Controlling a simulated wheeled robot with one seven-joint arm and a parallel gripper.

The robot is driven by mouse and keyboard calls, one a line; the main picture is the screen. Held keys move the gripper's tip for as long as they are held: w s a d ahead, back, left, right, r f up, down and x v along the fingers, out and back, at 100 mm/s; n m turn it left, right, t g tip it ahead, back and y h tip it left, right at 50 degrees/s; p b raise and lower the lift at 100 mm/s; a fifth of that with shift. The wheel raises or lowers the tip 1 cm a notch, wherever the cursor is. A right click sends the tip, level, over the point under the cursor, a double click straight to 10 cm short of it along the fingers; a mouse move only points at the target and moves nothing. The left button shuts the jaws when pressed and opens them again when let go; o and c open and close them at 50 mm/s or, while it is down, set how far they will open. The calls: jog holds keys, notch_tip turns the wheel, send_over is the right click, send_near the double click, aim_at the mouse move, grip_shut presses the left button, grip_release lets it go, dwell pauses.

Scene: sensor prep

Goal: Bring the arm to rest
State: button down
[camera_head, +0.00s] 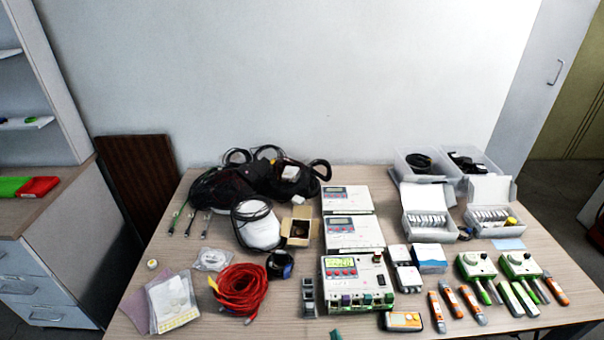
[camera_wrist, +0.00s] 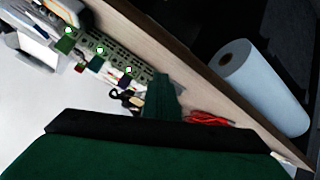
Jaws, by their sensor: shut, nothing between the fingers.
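My gripper (camera_wrist: 163,97) shows in the wrist view as a dark green body with a black band and narrow fingers pointing up the picture. The fingers are together and hold nothing. In the head view only a small dark green tip (camera_head: 335,335) shows at the bottom edge, in front of the white devices; the rest of my arm is out of view. The fingers appear over the front part of the wooden table (camera_head: 285,325), close to its edge in the wrist view.
White devices (camera_head: 352,240) stand mid-table. A red cable coil (camera_head: 240,290) lies left, black cables and bags (camera_head: 265,180) behind it. Open white boxes (camera_head: 428,222), green-and-white meters (camera_head: 477,266) and orange-white testers (camera_head: 450,300) crowd the right. A white roll (camera_wrist: 262,88) lies beyond the table edge.

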jog(key=s+a+m+t+h, duration=0.1)
jog(key=s+a+m, duration=0.25)
jog(key=s, duration=0.75)
jog(key=s+a+m+t+h, duration=0.15)
jog(key=s+a, duration=0.25)
jog(key=s, duration=0.6)
jog(key=s+a+r+m+t+y, duration=0.1)
jog(key=s+r+t+y, duration=0.1)
jog(key=s+r, duration=0.5)
jog(key=shift+s+a+r, duration=0.2)
jog(key=shift+s+a, duration=0.05)
jog(key=shift+a, duration=0.1)
